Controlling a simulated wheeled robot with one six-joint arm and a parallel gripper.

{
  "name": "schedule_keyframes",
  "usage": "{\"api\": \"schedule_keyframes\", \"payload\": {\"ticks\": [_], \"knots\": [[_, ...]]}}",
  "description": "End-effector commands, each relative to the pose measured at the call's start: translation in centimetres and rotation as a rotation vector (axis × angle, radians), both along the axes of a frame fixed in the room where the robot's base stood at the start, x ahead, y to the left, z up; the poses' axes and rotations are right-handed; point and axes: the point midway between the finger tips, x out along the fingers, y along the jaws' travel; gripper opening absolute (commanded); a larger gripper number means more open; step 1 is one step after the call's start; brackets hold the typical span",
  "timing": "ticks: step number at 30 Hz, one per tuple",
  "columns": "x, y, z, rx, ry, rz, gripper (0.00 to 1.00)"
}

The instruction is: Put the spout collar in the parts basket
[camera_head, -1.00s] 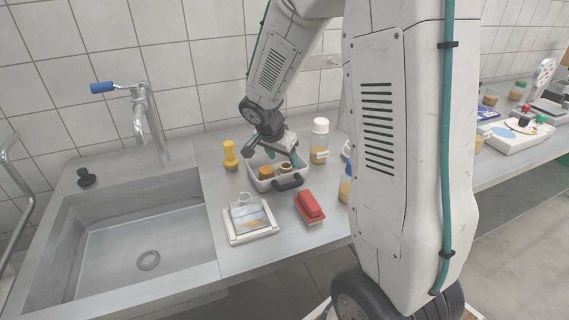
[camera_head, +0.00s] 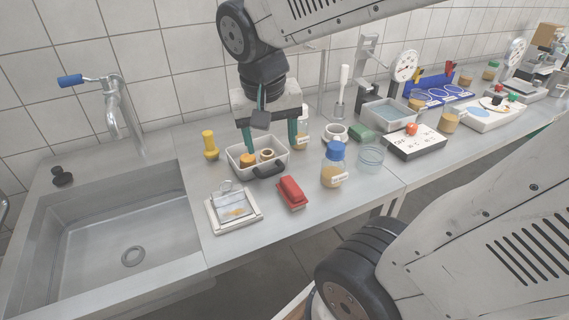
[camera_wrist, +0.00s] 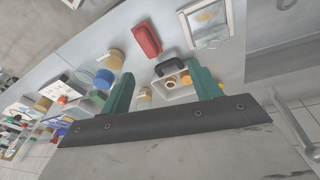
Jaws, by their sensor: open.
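The parts basket (camera_head: 236,167) is a pale tray with a dark handle at its front, on the steel counter right of the sink. A cream ring (camera_head: 267,154), which looks like the spout collar, lies inside it, beside an orange round part (camera_head: 247,161). In the wrist view the ring (camera_wrist: 171,82) and the basket (camera_wrist: 181,97) show between the fingers. My gripper (camera_head: 274,136) is open, with teal fingers spread wide, above the back of the basket. Nothing is between its fingers. The left finger hides part of the basket's back side.
A yellow part (camera_head: 210,146) stands left of the basket. A red block (camera_head: 292,193) and a framed white tray (camera_head: 233,209) lie in front. The sink (camera_head: 110,240) is left.

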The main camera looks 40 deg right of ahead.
Motion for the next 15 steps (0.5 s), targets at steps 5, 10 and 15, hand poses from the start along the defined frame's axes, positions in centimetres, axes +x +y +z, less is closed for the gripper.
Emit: {"api": "schedule_keyframes", "payload": {"ticks": [5,10,15], "knots": [[-6.1,2.9,0.8,0.069,0.026,0.314,0.63],[-8.8,4.3,0.7,0.103,0.035,0.478,0.63],[-9.2,4.5,0.6,0.109,0.039,0.511,0.63]]}}
